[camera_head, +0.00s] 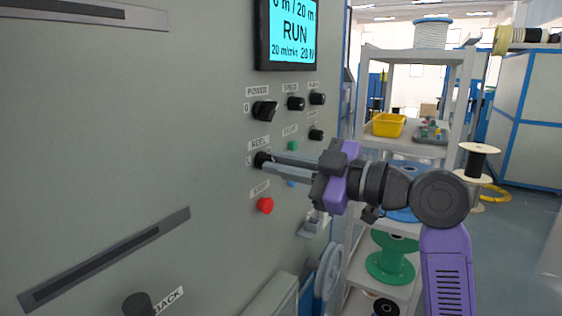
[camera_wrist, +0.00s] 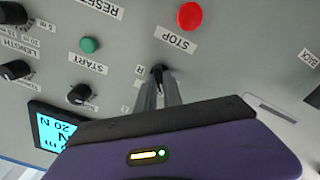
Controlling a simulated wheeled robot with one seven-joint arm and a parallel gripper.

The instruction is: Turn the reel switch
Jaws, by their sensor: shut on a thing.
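The reel switch (camera_head: 262,160) is a black knob on the grey panel, under a label reading REEL and below the power switch (camera_head: 265,110). My gripper (camera_head: 268,162) reaches it from the right, with its fingers shut on the knob. In the wrist view the tip of the reel switch (camera_wrist: 158,70) shows between the two fingertips (camera_wrist: 159,82). The fingers cover much of the knob, so its exact angle is hard to tell.
A red stop button (camera_head: 265,205) sits just below the reel switch. A green button (camera_head: 292,146) and other black knobs (camera_head: 296,103) are to the right. A lit screen (camera_head: 288,32) reads RUN above. A shelf (camera_head: 405,145) with spools stands behind my arm.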

